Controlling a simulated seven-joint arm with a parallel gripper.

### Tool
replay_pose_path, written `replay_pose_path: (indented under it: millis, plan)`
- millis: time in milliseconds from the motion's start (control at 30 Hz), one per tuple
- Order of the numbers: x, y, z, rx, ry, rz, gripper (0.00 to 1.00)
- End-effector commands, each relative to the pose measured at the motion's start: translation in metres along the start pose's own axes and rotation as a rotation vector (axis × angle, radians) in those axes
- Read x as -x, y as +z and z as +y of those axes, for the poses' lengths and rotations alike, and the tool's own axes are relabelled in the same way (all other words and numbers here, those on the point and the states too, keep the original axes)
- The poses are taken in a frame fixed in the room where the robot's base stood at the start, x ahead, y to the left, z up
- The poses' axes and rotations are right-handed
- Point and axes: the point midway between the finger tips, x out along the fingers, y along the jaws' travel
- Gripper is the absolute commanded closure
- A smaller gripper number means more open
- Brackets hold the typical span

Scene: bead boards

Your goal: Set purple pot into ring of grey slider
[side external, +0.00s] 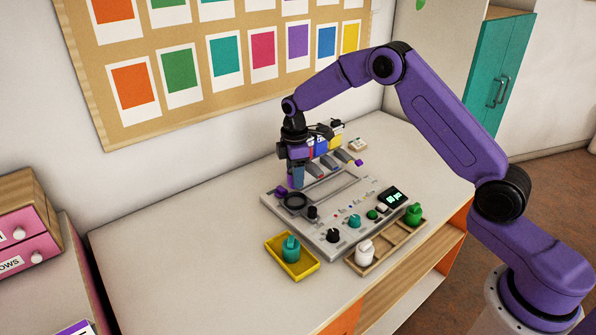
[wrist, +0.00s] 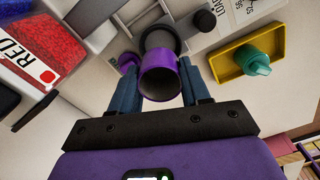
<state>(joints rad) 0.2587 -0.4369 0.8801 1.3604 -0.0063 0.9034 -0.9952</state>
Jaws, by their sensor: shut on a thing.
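My gripper (wrist: 160,88) is shut on the purple pot (wrist: 160,84), with one blue finger on each side of it. The pot's round open mouth faces the wrist camera. The dark ring (wrist: 158,37) of the grey slider shows just beyond the pot in the wrist view, partly hidden by it. In the side view the ring (side external: 295,201) lies at the left end of the grey board (side external: 325,238), and my gripper (side external: 297,178) hangs just above and behind it. The pot appears above the board, apart from the ring; its exact height is hard to tell.
A yellow tray (side external: 313,267) with a teal pot (side external: 291,248) stands in front of the board. A wooden tray (side external: 388,243) holds a white pot (side external: 365,252) and a green pot (side external: 414,213). A black knob (side external: 312,212) stands close to the ring. A red box (wrist: 35,48) is left in the wrist view.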

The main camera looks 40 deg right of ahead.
Motion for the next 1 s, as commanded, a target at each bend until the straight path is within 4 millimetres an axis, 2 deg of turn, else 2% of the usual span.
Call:
replay_pose_path:
  millis: [300,500,1000]
  plan:
    - [-0.027,0.000,-0.001,0.001,-0.002,-0.001,0.85]
    - [-0.039,0.000,-0.001,0.000,-0.001,-0.001,0.85]
    - [-0.044,0.000,0.000,0.000,0.000,0.000,0.85]
